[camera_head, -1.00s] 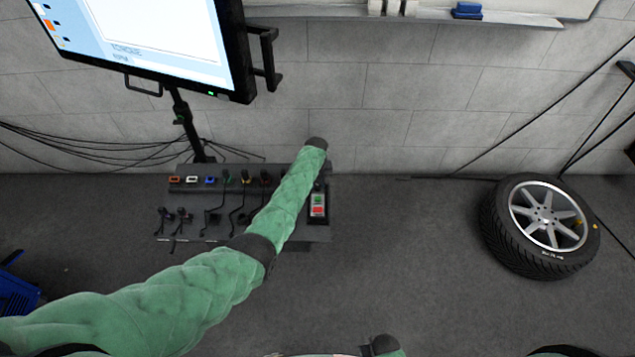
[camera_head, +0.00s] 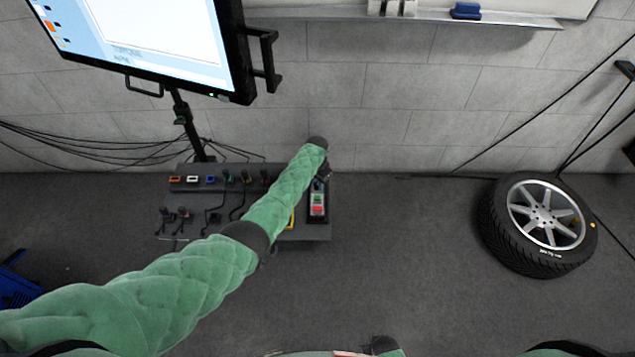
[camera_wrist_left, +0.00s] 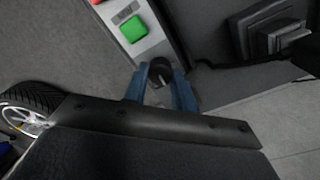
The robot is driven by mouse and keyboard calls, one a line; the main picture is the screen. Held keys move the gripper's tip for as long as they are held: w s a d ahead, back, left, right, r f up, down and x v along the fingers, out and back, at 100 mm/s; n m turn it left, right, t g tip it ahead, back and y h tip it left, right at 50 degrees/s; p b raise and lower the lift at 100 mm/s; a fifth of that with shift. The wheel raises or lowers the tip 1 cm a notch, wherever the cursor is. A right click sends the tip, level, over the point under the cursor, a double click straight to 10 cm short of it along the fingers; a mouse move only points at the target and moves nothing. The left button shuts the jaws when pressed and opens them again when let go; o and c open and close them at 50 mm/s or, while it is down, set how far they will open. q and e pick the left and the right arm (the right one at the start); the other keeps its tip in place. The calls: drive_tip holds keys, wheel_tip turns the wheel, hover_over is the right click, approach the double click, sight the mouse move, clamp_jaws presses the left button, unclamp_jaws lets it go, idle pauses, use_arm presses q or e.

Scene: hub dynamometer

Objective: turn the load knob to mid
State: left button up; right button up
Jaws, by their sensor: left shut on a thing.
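The load knob (camera_wrist_left: 160,72) is a small round black knob with a pale mark on the box with the buttons, seen in the left wrist view. The blue fingers of my left gripper (camera_wrist_left: 161,88) are on either side of it and shut on it. In the head view my green left arm reaches over the dark control bench (camera_head: 190,231). The arm's end hides the knob there, and the gripper is mostly hidden as well. My right gripper does not show.
Beside the knob is a green button (camera_wrist_left: 133,29), and a red button (camera_head: 317,209) shows in the head view. Levers and cables crowd the bench's left part. A monitor (camera_head: 150,40) stands behind it. A tyred wheel (camera_head: 541,225) lies on the floor at right.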

use_arm(q)
drive_tip(key=shift+m, duration=1.7)
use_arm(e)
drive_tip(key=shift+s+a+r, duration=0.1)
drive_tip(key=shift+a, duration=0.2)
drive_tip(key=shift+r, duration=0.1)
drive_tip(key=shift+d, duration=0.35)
use_arm(q)
drive_tip(key=o, duration=1)
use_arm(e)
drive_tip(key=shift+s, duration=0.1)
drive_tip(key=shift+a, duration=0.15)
use_arm(q)
drive_tip(key=shift+r, duration=0.1)
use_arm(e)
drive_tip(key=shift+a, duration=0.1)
